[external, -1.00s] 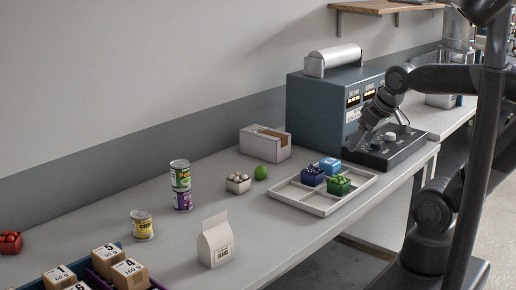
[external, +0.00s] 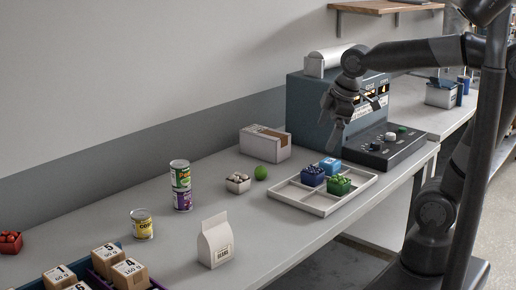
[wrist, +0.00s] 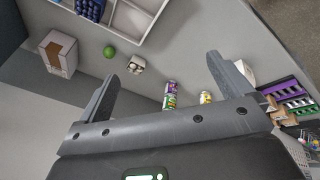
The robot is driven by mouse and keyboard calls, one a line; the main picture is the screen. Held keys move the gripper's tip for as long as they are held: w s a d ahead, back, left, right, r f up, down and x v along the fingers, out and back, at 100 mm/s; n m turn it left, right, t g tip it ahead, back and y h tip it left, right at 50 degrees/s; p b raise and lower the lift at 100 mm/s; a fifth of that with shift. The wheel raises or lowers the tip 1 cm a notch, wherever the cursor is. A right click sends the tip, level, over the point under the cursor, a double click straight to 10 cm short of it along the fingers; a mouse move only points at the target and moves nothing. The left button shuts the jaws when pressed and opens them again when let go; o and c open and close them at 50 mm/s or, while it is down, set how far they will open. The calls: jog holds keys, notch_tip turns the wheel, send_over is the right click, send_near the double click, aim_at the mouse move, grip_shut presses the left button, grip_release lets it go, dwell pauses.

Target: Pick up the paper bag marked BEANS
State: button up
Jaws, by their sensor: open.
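The white paper bag (external: 215,240) stands upright on the table in the external view, with dark lettering on its side too small to read surely. In the wrist view a pale corner of what looks like the bag (wrist: 245,72) shows beyond the right finger, which hides part of it. My gripper (external: 352,112) is open and empty, raised in front of the blue-grey machine, well to the right of the bag and far from it. In the wrist view both fingers of the gripper (wrist: 160,75) are spread wide.
Stacked cans (external: 181,186) and a yellow can (external: 142,224) stand behind the bag. Boxed weights (external: 129,273) are at its left. A divided tray (external: 308,207) with small coloured boxes, a green ball (external: 261,173) and a white carton (external: 265,145) lie between gripper and bag. Table around the bag is clear.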

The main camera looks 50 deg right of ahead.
jog(key=w+a+n+g, duration=0.1)
jog(key=w+a+n, duration=0.4)
jog(key=a+n, duration=0.35)
jog(key=n+g, duration=0.3)
jog(key=n, duration=1.4)
send_near(214, 227)
jog(key=shift+w+d+f+h, duration=0.25)
jog(key=shift+d+f, duration=0.2)
jog(key=shift+f, duration=0.25)
jog(key=shift+s+a+f+n, duration=0.1)
jog(key=shift+a+f+n, duration=0.1)
jog(key=shift+f+n, duration=0.1)
notch_tip(214, 227, down, 5)
jog(key=shift+f, duration=0.1)
jog(key=f, duration=0.5)
jog(key=shift+a, duration=0.35)
